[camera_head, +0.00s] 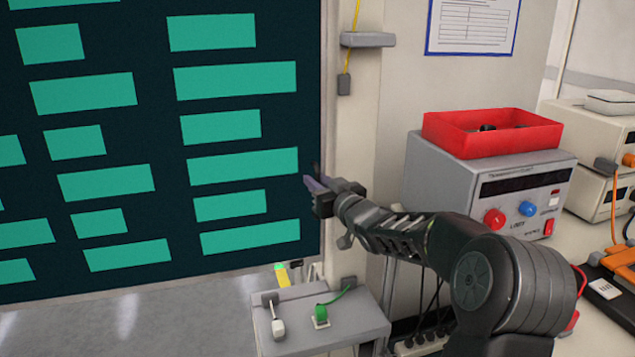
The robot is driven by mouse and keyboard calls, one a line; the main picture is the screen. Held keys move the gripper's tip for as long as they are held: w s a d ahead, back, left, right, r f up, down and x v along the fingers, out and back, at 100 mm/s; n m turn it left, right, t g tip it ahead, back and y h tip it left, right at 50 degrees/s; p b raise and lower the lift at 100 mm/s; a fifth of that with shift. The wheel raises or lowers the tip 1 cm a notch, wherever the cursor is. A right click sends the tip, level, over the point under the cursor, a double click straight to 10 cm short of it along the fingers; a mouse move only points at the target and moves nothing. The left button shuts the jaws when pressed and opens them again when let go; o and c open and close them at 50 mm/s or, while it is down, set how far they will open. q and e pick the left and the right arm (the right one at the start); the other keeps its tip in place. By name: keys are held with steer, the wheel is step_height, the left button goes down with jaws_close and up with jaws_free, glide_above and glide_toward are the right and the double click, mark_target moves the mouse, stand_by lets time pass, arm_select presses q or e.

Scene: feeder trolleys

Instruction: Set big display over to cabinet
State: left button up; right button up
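The big display (155,165) fills the left of the head view. It is a dark screen with several columns of green bars of differing lengths, and no readable text. My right gripper (314,182) is at the display's right edge, pointing left. Its fingers are small and dark here, and I cannot tell whether they are parted or touch the screen. Below it is a grey control box (345,325) with a white-tipped lever (277,325) and a green knob (321,314). Nothing in view is clearly marked as a cabinet. My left gripper is out of view.
A grey power unit (425,175) with red and blue knobs stands at right, with a red tray (490,136) on top. A pale post (360,130) rises behind my gripper. A notice (473,22) hangs on the wall. Orange cables (614,215) hang far right.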

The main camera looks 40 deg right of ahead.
jaws_close()
stand_by(1.4)
